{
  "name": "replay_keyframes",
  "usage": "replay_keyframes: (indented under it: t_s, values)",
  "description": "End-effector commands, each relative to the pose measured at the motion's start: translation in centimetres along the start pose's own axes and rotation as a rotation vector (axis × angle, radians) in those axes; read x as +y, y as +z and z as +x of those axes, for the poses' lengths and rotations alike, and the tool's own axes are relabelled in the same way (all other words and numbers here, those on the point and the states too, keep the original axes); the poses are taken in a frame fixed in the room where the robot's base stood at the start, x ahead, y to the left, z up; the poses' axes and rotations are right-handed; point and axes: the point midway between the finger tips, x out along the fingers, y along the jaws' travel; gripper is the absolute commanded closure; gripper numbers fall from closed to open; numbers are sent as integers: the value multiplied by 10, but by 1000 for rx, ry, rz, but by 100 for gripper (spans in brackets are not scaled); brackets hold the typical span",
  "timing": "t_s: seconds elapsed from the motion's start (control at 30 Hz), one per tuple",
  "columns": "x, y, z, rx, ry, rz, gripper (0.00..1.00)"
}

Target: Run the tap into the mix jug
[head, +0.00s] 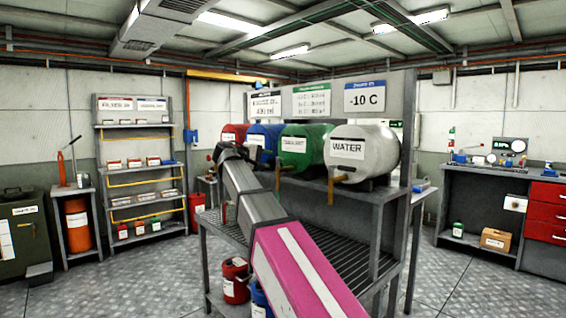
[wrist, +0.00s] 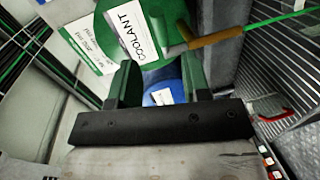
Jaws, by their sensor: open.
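My gripper (wrist: 158,75) is open and empty, with its two dark green fingers apart in the wrist view. The green coolant tank (head: 300,146) lies on the rack and also fills the top of the wrist view (wrist: 106,50). Its brown-yellow tap (head: 278,178) shows in the wrist view (wrist: 213,38) too, beyond and right of my fingers, not between them. The silver water tank (head: 383,150) with its own tap (head: 331,186) is at the right. A blue tank (head: 264,135) shows between my fingers (wrist: 163,90). I cannot identify a mix jug.
A red tank (head: 234,132) lies at the rack's left end. A slatted metal bench (head: 345,238) extends below the tanks. Red (head: 236,280) and blue (head: 260,301) containers stand low under it. Open floor (head: 130,285) is on the left. A workbench (head: 485,205) stands right.

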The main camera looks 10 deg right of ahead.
Motion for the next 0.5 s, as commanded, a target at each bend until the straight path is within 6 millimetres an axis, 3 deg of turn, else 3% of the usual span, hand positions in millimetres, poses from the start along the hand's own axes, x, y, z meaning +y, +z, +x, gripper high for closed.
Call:
replay_keyframes:
  t_s: [0.3,0.5]
  values:
    - [0,0,57,-2,-2,0,56]
    - [0,0,82,-1,-3,1,56]
